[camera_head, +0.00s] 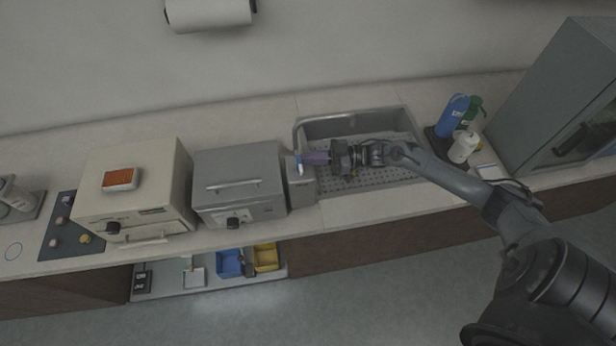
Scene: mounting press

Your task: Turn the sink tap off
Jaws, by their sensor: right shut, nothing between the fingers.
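The sink (375,121) is a grey basin with a perforated floor, set into the pale counter right of the middle. My right arm comes in from the right and reaches across the basin. My right gripper (312,158) is over the sink's left end, with its purplish fingers pointing left. It is shut and empty. The fingertips are close to a small blue part (299,158) above a narrow grey unit; I cannot tell if they touch it. I cannot make out the tap clearly; the arm and gripper cover part of the sink. My left gripper is not in view.
A grey box machine (240,180) and a cream one (135,190) stand left of the sink. Bottles (453,115) stand at its right, before a grey cabinet (560,100). Blue (229,263) and yellow (265,257) bins sit on a low shelf.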

